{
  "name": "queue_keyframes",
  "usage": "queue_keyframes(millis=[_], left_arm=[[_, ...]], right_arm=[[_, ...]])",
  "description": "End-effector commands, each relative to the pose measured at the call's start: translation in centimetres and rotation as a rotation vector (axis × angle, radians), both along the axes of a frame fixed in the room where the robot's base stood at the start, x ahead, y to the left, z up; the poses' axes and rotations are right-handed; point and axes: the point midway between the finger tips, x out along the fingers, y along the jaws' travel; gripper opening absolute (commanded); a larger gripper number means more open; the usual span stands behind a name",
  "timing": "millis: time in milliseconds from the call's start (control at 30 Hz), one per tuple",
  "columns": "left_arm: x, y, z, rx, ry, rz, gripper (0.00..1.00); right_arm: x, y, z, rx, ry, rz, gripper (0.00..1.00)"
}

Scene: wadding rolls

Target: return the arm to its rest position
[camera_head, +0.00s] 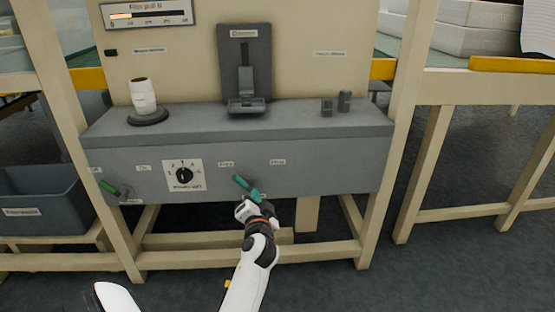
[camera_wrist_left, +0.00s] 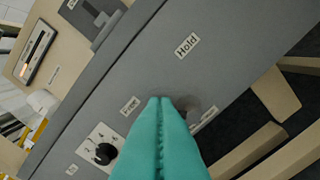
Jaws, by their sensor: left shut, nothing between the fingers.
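My white left arm comes up from the bottom of the head view. My right gripper is not in view.
A white roll (camera_head: 143,97) stands on a dark disc on the ledge. Wooden legs and crossbars stand below. A grey bin (camera_head: 40,187) is far left. Floor at right is clear.

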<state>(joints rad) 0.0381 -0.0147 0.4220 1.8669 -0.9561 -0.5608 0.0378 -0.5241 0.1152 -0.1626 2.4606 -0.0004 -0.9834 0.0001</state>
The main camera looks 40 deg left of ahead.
Motion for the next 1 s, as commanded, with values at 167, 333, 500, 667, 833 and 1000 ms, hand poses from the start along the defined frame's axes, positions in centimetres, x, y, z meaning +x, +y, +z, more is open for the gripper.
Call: queue_keyframes(millis=[167, 333, 500, 667, 833, 1000], left_arm=[[0.0, 0.0, 0.0, 0.0, 0.0, 0.0, 0.0], [-0.3, -1.2, -0.3, -0.028, -0.004, -0.029, 0.0], [-1.8, -9.2, -2.3, -0.241, 0.004, -0.218, 0.0], [-4.6, -18.1, -4.6, -0.494, 0.074, -0.413, 0.0], [-7.4, -24.1, -5.7, -0.668, 0.145, -0.535, 0.0], [-10.1, -28.6, -6.1, -0.801, 0.209, -0.627, 0.0]], right_arm=[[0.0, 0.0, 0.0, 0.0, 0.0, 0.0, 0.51], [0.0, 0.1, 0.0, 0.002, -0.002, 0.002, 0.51], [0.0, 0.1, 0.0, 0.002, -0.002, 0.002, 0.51], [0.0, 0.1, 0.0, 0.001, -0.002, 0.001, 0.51], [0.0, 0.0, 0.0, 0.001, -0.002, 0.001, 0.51], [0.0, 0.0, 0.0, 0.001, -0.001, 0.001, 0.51]])
